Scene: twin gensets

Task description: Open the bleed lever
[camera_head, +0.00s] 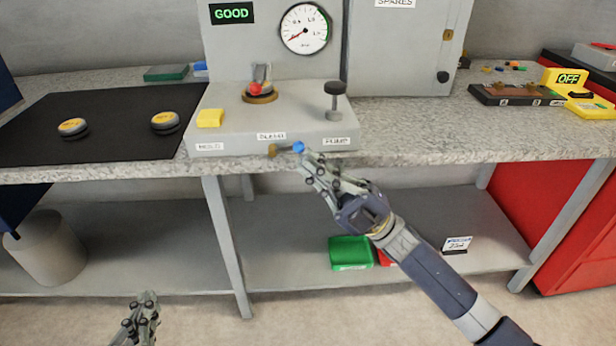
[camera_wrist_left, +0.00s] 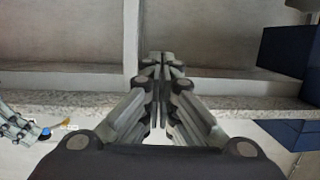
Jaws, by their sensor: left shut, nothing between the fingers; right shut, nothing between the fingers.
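The bleed lever (camera_head: 299,147) is a small handle with a blue tip on the front face of the grey test stand (camera_head: 240,145), beside a brass fitting (camera_head: 272,150) under the label "BLEED". My right gripper (camera_head: 305,156) is shut, with its fingertips right at the blue tip; whether they touch it I cannot tell. The blue tip (camera_wrist_left: 45,133) and my right gripper (camera_wrist_left: 18,128) also show at the left of the left wrist view. My left gripper (camera_head: 148,298) is shut and empty, low in front of the bench; its closed fingers (camera_wrist_left: 160,60) fill the middle of the left wrist view.
The stand carries a yellow block (camera_head: 210,118), a red-topped part (camera_head: 256,89), a dark pump knob (camera_head: 335,88) and a gauge (camera_head: 305,28) above. Two yellow-and-black discs (camera_head: 165,122) lie on a black mat (camera_head: 100,105). The bench edge (camera_head: 430,156) runs below; a lower shelf (camera_head: 290,230) holds boxes.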

